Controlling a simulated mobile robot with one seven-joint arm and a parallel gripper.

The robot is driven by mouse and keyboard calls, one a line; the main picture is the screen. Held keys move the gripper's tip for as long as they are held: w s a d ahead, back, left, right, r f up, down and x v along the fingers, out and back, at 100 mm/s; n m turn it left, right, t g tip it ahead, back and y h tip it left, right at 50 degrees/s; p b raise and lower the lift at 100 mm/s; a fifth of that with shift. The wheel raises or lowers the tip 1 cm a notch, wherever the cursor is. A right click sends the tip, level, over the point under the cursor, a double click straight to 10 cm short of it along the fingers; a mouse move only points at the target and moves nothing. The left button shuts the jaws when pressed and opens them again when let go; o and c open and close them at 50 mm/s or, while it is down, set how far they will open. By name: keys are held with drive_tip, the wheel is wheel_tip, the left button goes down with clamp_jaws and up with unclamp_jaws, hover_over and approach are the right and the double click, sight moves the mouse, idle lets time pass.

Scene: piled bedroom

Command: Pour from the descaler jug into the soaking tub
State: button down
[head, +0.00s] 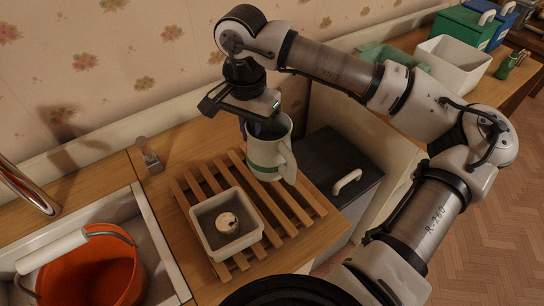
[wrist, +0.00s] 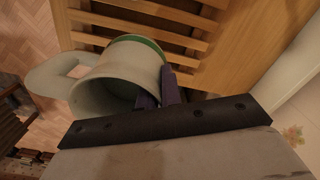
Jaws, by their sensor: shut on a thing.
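The descaler jug (head: 266,158) is pale with a green band and a handle on its right side. My gripper (head: 263,124) is shut on the jug's wall near the rim and holds it above the right part of a slatted wooden rack. In the wrist view the fingers (wrist: 158,93) pinch the wall of the jug (wrist: 100,92), and its mouth faces the camera. The jug looks about upright. Its contents cannot be made out. The soaking tub (head: 207,237), small, square and pale grey, stands on the rack to the jug's lower left. A round pale object (head: 227,223) lies inside it.
The slatted rack (head: 190,208) lies on the wooden counter. An orange bucket (head: 95,272) stands in the sink at left. A small metal item (head: 151,162) is by the wall. A dark-lidded bin (head: 335,165) is right of the rack; several containers stand farther back right.

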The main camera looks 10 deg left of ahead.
drive_tip(key=shift+r+p, duration=0.95)
drive_tip(key=shift+r, duration=1.4)
